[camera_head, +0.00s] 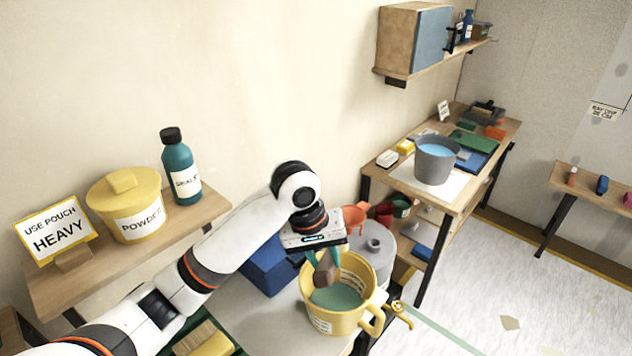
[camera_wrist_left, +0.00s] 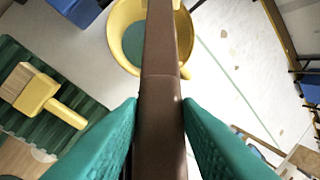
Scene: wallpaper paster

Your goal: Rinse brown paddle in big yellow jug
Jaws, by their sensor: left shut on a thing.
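My left gripper (camera_head: 322,258) is above the big yellow jug (camera_head: 345,328), near its back rim. Its teal fingers (camera_wrist_left: 160,125) are shut on the brown paddle (camera_wrist_left: 162,60), which also shows in the head view (camera_head: 325,272). The paddle points down over the jug's mouth. The jug holds greenish liquid (camera_head: 337,297) and has a handle at its right. The jug also shows in the left wrist view (camera_wrist_left: 125,20), partly behind the paddle. I cannot tell whether the paddle's far end touches the liquid. My right gripper is not in view.
A blue box (camera_head: 268,270) stands just left of the jug, and a grey lidded container (camera_head: 373,262) stands behind it. A yellow brush (camera_wrist_left: 40,92) lies on a green ribbed mat (camera_wrist_left: 85,88). A grey bucket (camera_head: 435,165) stands on the far bench. A wall shelf (camera_head: 215,210) is at left.

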